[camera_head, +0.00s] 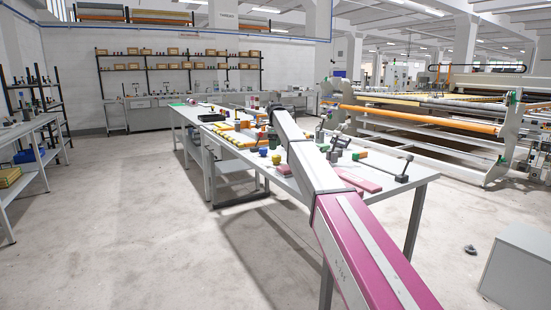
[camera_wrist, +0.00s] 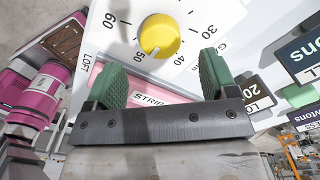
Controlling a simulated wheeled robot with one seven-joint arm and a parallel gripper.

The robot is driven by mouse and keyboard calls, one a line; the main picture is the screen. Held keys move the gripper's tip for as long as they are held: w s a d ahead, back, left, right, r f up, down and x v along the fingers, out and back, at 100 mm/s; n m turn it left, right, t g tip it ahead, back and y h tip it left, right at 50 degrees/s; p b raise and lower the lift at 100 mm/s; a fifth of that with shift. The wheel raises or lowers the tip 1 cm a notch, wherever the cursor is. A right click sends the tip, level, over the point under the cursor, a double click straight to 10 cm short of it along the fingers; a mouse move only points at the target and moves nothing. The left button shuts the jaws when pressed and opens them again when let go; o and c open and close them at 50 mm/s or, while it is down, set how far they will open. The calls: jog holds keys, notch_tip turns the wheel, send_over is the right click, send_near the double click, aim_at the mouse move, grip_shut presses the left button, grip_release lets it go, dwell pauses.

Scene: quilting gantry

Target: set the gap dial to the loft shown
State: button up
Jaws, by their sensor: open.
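In the wrist view, a round yellow dial (camera_wrist: 160,36) sits on a white panel (camera_wrist: 225,12) with numbers around it; 60, 50 and 40 are readable. The word LOFT is printed at the panel's left edge. A pink label (camera_wrist: 150,98) reading STRIP is partly hidden by the gripper. In the head view my arm hides the gripper.
Dark displays (camera_wrist: 300,55) stand right of the panel in the wrist view, cut off or tilted; one shows 20. In the head view, a long table (camera_head: 425,178) holds small items, including a lever-like tool (camera_head: 404,168). A quilting machine (camera_head: 430,125) stands behind it.

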aim_at(275, 156)
notch_tip(275, 156, down, 7)
jog(key=c, duration=0.9)
